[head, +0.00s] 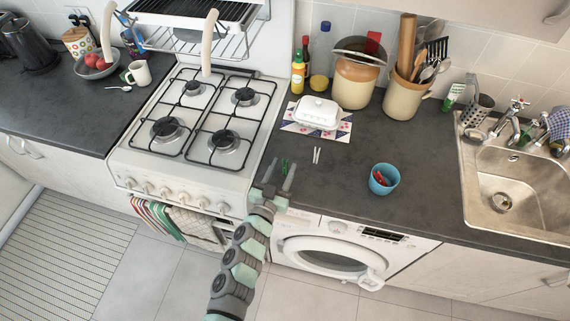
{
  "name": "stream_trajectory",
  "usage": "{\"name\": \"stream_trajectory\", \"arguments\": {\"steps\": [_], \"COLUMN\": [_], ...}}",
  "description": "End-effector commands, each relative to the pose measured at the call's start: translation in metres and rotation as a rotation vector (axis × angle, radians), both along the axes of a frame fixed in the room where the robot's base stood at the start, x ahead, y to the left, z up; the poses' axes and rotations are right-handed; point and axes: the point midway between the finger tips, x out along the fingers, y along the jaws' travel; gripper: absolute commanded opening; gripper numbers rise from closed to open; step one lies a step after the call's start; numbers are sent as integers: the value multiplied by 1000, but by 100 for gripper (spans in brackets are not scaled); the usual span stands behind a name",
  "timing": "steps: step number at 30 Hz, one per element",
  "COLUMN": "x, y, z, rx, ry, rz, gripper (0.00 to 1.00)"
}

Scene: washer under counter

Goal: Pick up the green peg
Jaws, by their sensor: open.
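The green peg (285,166) is a small, slim piece at the left end of the dark counter, close to the stove's side. My gripper (280,171) reaches in from below, over the counter's front edge. Its two fingers are apart, and the green peg shows in the gap between their tips, nearer the right finger. I cannot tell how high the fingers are above the counter, or whether either touches the peg. The peg's lower end may be partly hidden by the gripper.
White pegs (317,155) lie just right of the gripper. A blue bowl (384,179) with red items stands farther right. A white butter dish (317,113) sits on a patterned mat (342,131) behind. The stove (187,122) borders the left; the sink (516,188) is far right.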

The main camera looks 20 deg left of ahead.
Motion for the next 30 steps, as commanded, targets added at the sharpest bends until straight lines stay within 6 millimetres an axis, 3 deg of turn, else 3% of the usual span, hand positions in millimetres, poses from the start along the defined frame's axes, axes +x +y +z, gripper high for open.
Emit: {"name": "stream_trajectory", "arguments": {"steps": [6,13,28,30], "x": [22,22,22,22], "y": [2,1,1,1], "z": [1,0,0,0], "rx": [0,0,0,0], "ry": [2,1,1,1], "rz": [3,2,1,1], "gripper": [42,41,0,0]}}
